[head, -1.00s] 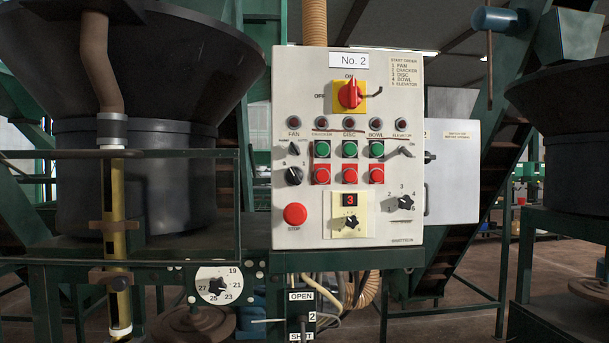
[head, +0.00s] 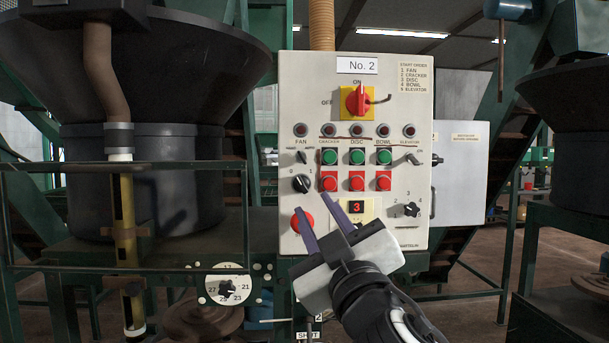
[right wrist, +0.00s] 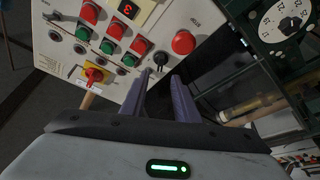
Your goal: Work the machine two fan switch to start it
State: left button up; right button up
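The No. 2 panel (head: 420,225) faces me. Its fan switch (head: 301,183) is a black rotary knob at the left, in the FAN column, between marks 0 and 1. Its ridge seems to lean toward 0, but it is small. My right gripper (head: 310,202) is open and empty, fingertips just below and right of the knob in the head view. In the right wrist view, the knob (right wrist: 160,60) shows between and just beyond the spread fingertips (right wrist: 161,75); contact cannot be told. The fan lamp (head: 301,130) looks dark. My left gripper is out of view.
The red stop button (head: 303,222) is right below the knob, partly behind a finger. A small black selector (head: 302,157) sits above it. Green buttons (head: 357,157) and red buttons (head: 357,182) are to the right. A green rail (head: 120,165) stands left of the panel.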

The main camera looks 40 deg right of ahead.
aim_at(302, 185)
jog(key=p+x, duration=0.1)
jog(key=x, duration=0.7)
jog(key=shift+p, duration=0.3)
grip_shut()
